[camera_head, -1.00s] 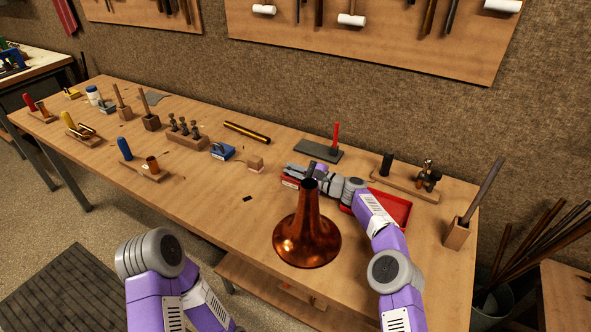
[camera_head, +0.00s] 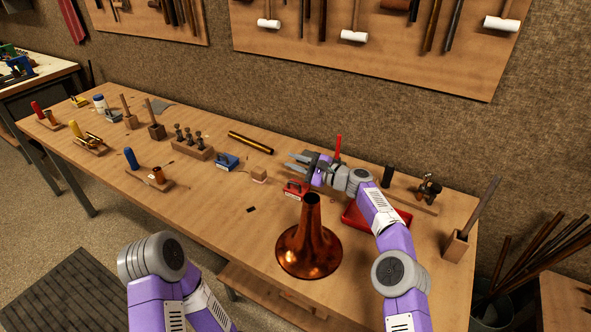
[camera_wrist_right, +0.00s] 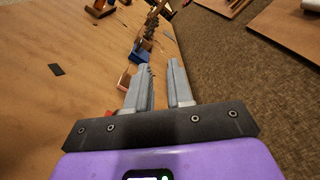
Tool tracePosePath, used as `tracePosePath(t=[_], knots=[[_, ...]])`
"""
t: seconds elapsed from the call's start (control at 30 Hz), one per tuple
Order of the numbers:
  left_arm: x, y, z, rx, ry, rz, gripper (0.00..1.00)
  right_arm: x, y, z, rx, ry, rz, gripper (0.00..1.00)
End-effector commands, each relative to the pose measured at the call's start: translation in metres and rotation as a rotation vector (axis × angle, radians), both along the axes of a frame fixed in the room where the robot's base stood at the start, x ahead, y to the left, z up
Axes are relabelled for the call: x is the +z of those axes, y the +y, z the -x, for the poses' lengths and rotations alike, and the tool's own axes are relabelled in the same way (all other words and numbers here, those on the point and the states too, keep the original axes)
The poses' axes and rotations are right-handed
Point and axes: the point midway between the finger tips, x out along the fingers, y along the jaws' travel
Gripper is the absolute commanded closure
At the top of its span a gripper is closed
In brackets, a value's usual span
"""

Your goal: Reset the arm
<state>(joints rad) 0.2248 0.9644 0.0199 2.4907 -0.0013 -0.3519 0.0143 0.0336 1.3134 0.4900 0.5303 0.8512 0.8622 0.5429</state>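My right gripper (camera_head: 299,158) is above the workbench (camera_head: 225,207), behind the copper horn bell (camera_head: 309,245). Its two grey fingers point left and are spread apart with nothing between them. They also show apart and empty in the right wrist view (camera_wrist_right: 160,82). My right arm reaches in from the lower right, over a red tray (camera_head: 352,216). The horn bell stands upright on its wide flare near the front edge of the bench. My left arm shows at the lower left, but its gripper is not in view.
A red block (camera_head: 295,189) lies just below the right gripper. A wooden block (camera_head: 259,174), a blue block (camera_head: 227,161) and a yellow-black rod (camera_head: 251,143) lie to its left. A holder with a dark bar (camera_head: 457,247) stands at the right.

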Motion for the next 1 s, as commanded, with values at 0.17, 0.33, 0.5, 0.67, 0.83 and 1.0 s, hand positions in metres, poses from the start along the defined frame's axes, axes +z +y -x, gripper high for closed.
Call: tracePosePath(t=[0.17,0.33,0.5,0.67,0.83,1.0], knots=[[0.008,0.000,0.000,0.000,0.000,0.000,0.15,0.017,0.000,0.000,0.001,-0.001,0.001,0.79],[0.007,0.000,0.000,0.000,0.000,0.000,0.15,0.018,0.000,0.000,0.001,0.000,0.001,0.79],[0.007,0.000,0.000,0.000,0.000,0.000,0.15,0.018,0.000,0.000,0.001,0.000,0.001,0.79],[0.009,0.000,0.000,0.000,0.000,0.000,0.15,0.020,0.000,0.000,0.001,0.000,0.001,0.79],[0.037,0.000,0.000,0.000,0.000,0.000,0.15,0.048,0.000,0.000,0.000,0.000,0.000,0.79],[0.089,0.000,0.000,0.000,0.000,0.000,0.15,0.100,0.000,0.000,0.001,-0.001,0.000,0.79]])
